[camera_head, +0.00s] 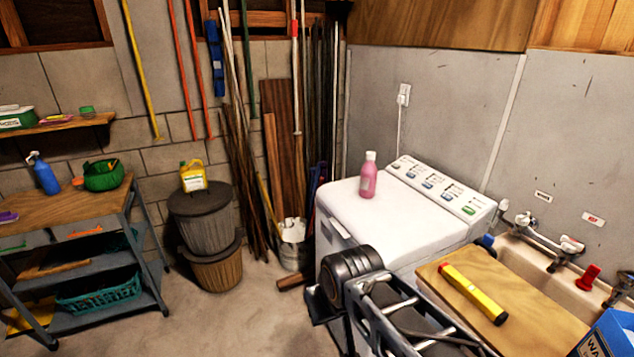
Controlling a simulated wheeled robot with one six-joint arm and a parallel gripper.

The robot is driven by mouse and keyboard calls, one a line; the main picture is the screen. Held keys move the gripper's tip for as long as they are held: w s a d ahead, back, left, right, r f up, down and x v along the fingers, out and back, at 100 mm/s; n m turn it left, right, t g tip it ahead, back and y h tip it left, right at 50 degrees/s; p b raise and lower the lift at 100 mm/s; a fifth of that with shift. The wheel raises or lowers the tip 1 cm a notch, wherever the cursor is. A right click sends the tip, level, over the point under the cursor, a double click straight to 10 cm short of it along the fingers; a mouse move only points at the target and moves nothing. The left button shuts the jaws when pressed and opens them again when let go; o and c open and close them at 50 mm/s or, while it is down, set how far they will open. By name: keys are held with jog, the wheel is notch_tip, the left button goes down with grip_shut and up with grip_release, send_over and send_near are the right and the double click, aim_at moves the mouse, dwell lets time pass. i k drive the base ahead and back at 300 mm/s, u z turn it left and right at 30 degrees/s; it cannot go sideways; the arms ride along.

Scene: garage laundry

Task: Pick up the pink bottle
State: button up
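The pink bottle (368,178) stands upright on the white top of the washing machine (339,206), near its back edge and beside the control panel. It has a pale cap and its full front shows. Nothing touches it from the sides. I cannot make out my gripper in this view. A dark ringed cylinder and metal rails rise at the bottom centre, in front of the washer, and hide part of its front. I cannot tell whether they are part of my arm.
A sink (556,281) stands right of the washer, with a wooden board (523,303) bearing a yellow tube (473,293). Bins (207,223), a yellow jug (193,176) and a cart (75,209) stand left. Poles lean behind. The left middle floor is clear.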

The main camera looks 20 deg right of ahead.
aim_at(369, 172)
jog(key=u, duration=0.5)
jog(key=i, duration=2.85)
jog(key=z, duration=3.05)
jog(key=i, duration=0.55)
jog(key=u, duration=0.05)
